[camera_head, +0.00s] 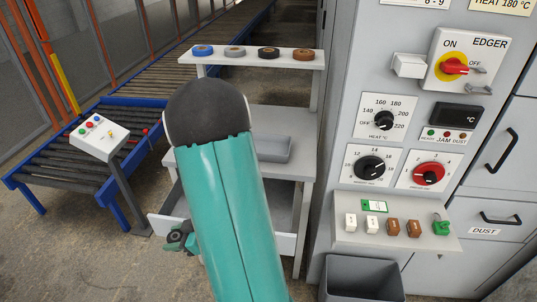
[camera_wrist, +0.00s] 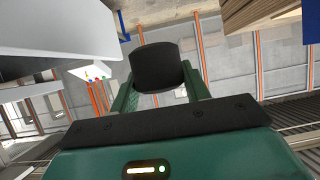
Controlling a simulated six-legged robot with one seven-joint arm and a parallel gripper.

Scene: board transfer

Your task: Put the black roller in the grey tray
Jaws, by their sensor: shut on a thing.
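The black roller (camera_wrist: 158,66) is between the two green fingers of my gripper (camera_wrist: 158,84) in the wrist view. My gripper is shut on it. In the head view my gripper (camera_head: 178,240) shows small at the lower left of my teal arm, by the white drawer front; the roller is hard to make out there. The grey tray (camera_head: 275,147) sits on the middle shelf of the white stand, just right of my arm. My arm hides its left part. My gripper is lower and to the left of the tray, apart from it.
The white stand's upper shelf (camera_head: 258,62) carries several tape rolls. An open white drawer (camera_head: 272,240) is below. The grey machine cabinet (camera_head: 345,40) stands right, with a grey bin (camera_head: 362,280) below. A roller conveyor (camera_head: 75,150) and button box (camera_head: 98,132) are left.

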